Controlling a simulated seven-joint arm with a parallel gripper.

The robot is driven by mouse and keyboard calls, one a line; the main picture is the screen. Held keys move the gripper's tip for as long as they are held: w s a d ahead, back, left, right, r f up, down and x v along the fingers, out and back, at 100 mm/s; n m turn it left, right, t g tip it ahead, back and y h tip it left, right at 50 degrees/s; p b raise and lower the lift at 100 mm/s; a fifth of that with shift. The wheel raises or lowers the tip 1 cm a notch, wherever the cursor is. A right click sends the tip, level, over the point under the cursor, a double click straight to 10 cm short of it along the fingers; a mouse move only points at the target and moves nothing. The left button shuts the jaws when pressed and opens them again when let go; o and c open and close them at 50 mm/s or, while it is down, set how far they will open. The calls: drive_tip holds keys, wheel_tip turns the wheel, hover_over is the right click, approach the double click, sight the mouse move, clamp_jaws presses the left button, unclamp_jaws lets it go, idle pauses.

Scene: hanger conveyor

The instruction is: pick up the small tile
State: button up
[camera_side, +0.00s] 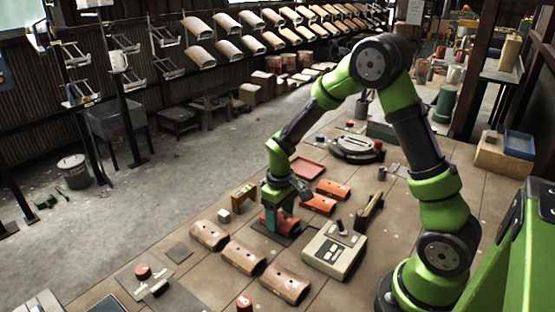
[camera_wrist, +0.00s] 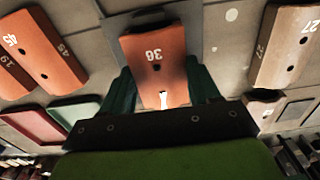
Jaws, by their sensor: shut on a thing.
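An orange-red curved tile (camera_wrist: 155,50) marked 36 sits between my gripper's (camera_wrist: 161,88) two dark green fingers in the wrist view, one finger against each long side. It has two dark holes. In the side view, my gripper (camera_side: 277,203) points down at the table with this tile (camera_side: 283,222) in its jaws, partly hidden by the fingers. The tile is over a dark mat (camera_side: 295,232); I cannot tell whether it touches the mat. Two similar orange tiles lie behind it to the right, one at the back (camera_side: 332,188) and one nearer (camera_side: 319,205).
Larger brown tiles (camera_side: 244,257) lie in a row in front. A beige control box (camera_side: 335,250) stands close on the right. A small white cube (camera_side: 224,215) is at left. A red tray (camera_side: 307,168) and a round turntable (camera_side: 355,149) are behind. Hanging tiles (camera_side: 198,27) line the wall.

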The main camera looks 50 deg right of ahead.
sight(281, 215)
wheel_tip(281, 215, up, 9)
drive_tip(key=shift+d+r, duration=0.1)
drive_tip(key=shift+d, duration=0.05)
drive_tip(key=shift+m, duration=0.6)
drive_tip(key=w+d+f, duration=0.1)
drive_tip(key=w+d, duration=0.1)
drive_tip(key=d, duration=0.1)
drive_tip(key=w+d+f, duration=0.1)
drive_tip(key=w+d, duration=0.1)
drive_tip(key=d, duration=0.2)
drive_tip(key=w+d+f, duration=0.1)
drive_tip(key=w+d, duration=0.1)
drive_tip(key=d, duration=0.2)
drive_tip(key=shift+f, duration=0.25)
drive_tip(key=shift+n, duration=0.4)
drive_tip(key=w+d, duration=0.1)
drive_tip(key=d, duration=0.1)
drive_tip(key=w+d, duration=0.1)
drive_tip(key=w, duration=0.1)
drive_tip(key=shift+w+d+r, duration=0.1)
drive_tip(key=shift+w+d, duration=0.05)
drive_tip(key=shift+d, duration=0.25)
drive_tip(key=shift+w+f, duration=0.1)
drive_tip(key=shift+f, duration=2.95)
